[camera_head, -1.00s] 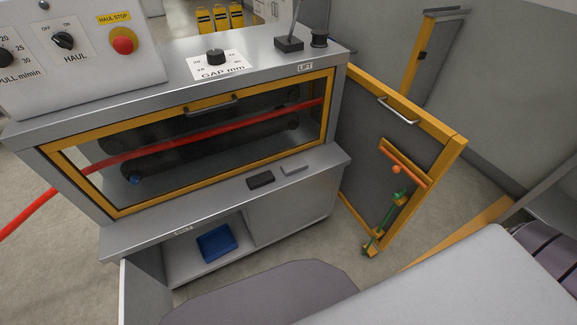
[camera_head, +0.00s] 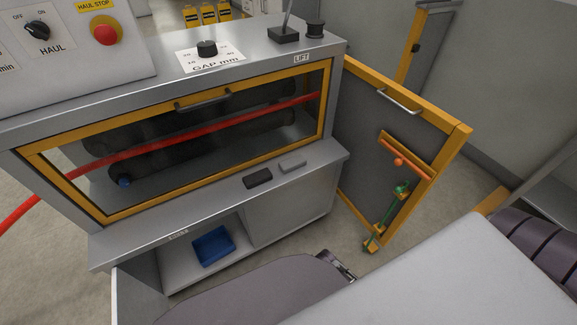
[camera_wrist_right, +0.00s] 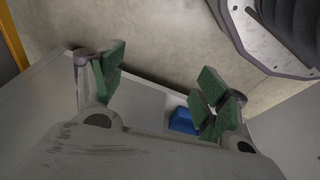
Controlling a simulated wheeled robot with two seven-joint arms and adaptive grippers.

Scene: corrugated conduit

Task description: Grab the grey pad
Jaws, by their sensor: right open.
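The grey pad (camera_head: 292,164) is a small light grey block lying flat on the machine's front ledge (camera_head: 215,207), below the window. A black pad (camera_head: 258,178) lies just left of it. My right gripper (camera_wrist_right: 155,88) is open and empty in the right wrist view, with green finger pads set wide apart. The grey pad cannot be made out in that view. In the head view only a small dark end piece shows at the lower middle, apart from the pad and lower than it. My left gripper is not in view.
A blue tray (camera_head: 213,246) sits on the lower shelf; it also shows in the right wrist view (camera_wrist_right: 183,121). A yellow-framed door (camera_head: 452,140) stands open at the right. A red conduit (camera_head: 215,128) runs through the window. The ledge beside the pads is clear.

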